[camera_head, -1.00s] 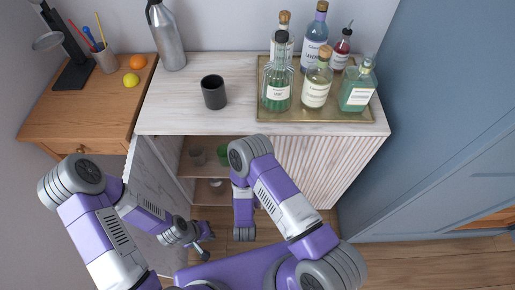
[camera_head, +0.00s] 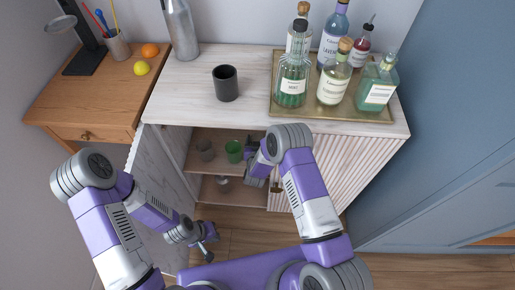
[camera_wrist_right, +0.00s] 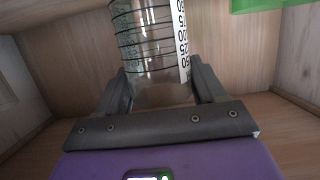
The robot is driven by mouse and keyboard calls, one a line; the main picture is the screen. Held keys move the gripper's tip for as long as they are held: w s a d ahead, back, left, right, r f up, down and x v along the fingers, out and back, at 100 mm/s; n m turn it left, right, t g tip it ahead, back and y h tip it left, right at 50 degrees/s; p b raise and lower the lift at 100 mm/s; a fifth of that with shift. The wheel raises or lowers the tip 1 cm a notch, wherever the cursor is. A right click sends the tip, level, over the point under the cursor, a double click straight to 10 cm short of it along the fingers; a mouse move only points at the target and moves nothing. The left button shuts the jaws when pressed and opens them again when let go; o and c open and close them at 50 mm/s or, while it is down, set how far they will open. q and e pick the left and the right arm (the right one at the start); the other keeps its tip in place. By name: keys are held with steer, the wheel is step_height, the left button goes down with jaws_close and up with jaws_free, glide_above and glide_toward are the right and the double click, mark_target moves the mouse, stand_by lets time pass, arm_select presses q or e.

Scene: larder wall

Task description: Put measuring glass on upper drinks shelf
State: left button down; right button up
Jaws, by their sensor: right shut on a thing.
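The measuring glass (camera_wrist_right: 148,35) is clear, with dark ring lines and a white printed scale, in the right wrist view. My right gripper (camera_wrist_right: 162,80) is shut on its lower part, one finger on each side. In the head view my right gripper (camera_head: 256,168) is at the open cabinet front; I cannot make out the glass there. The upper shelf (camera_head: 215,167) inside the cabinet holds a green cup (camera_head: 234,151) and a grey cup (camera_head: 205,150). My left gripper (camera_head: 207,244) is low by the open door; its jaw opening is unclear.
The marbled cabinet door (camera_head: 150,185) stands open on the left. The ribbed door (camera_head: 325,165) at right is shut. A small object (camera_head: 223,183) sits on the lower shelf. On top are a black cup (camera_head: 225,84), a steel flask (camera_head: 181,30) and a bottle tray (camera_head: 330,112).

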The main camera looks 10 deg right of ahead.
steer(key=f+b, duration=0.1)
steer(key=f, duration=0.2)
steer(key=f+b, duration=0.1)
steer(key=f, duration=0.1)
steer(key=shift+w+b, duration=0.25)
steer(key=shift+b, duration=0.1)
steer(key=o, duration=0.9)
steer(key=shift+f, duration=0.1)
